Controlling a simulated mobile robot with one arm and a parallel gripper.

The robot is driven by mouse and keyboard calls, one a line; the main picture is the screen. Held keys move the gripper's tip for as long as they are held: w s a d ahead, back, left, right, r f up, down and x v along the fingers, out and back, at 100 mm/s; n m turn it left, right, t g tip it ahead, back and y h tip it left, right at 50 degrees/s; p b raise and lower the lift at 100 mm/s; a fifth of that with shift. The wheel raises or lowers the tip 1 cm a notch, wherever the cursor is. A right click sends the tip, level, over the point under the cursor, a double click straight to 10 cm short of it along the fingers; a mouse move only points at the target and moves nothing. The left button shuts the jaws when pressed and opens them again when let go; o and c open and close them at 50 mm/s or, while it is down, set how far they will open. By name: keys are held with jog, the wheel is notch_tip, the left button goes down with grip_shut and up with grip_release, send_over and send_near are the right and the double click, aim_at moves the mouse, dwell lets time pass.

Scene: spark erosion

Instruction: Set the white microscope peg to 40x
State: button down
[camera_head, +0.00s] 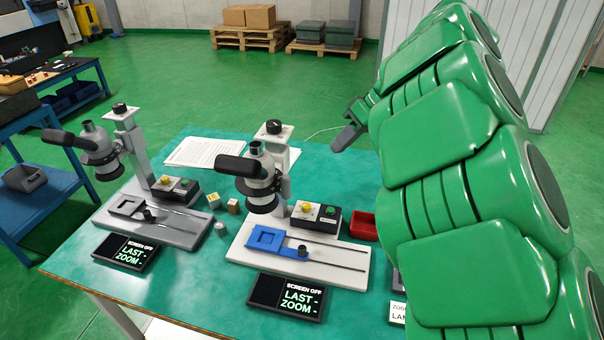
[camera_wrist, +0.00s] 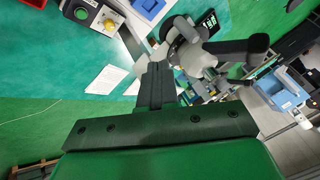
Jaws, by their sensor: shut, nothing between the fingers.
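The white microscope (camera_head: 262,180) stands on a white base (camera_head: 240,255) at the middle of the table. Its small black peg (camera_head: 302,250) stands upright by the right end of the blue slide plate (camera_head: 265,240), at the slotted rail. I cannot read any zoom marks. The display (camera_head: 287,297) in front reads "SCREEN OFF" and "LAST ZOOM -".
A grey microscope (camera_head: 105,160) with its own display (camera_head: 125,251) stands at left. A button box (camera_head: 317,217) and a red tray (camera_head: 363,226) are right of the white microscope. Small blocks (camera_head: 214,200) lie between the microscopes. Paper sheets (camera_head: 205,152) lie behind. My arm hides the table's right side.

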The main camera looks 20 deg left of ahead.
aim_at(290, 187)
jog(key=s+a+f, duration=0.3)
jog(key=a+f, duration=0.5)
jog(key=shift+s+a+m, duration=0.15)
jog(key=shift+s+m, duration=0.15)
jog(key=shift+s, duration=0.05)
dwell(0.6)
dwell(0.4)
jog(key=shift+s+a+m+t, duration=0.15)
jog(key=shift+s+m+t, duration=0.4)
jog(key=shift+s+m, duration=0.2)
jog(key=shift+s+a+m+t, duration=0.1)
jog(key=shift+s+m+t, duration=0.45)
jog(key=shift+s+m, duration=0.2)
jog(key=shift+w, duration=0.15)
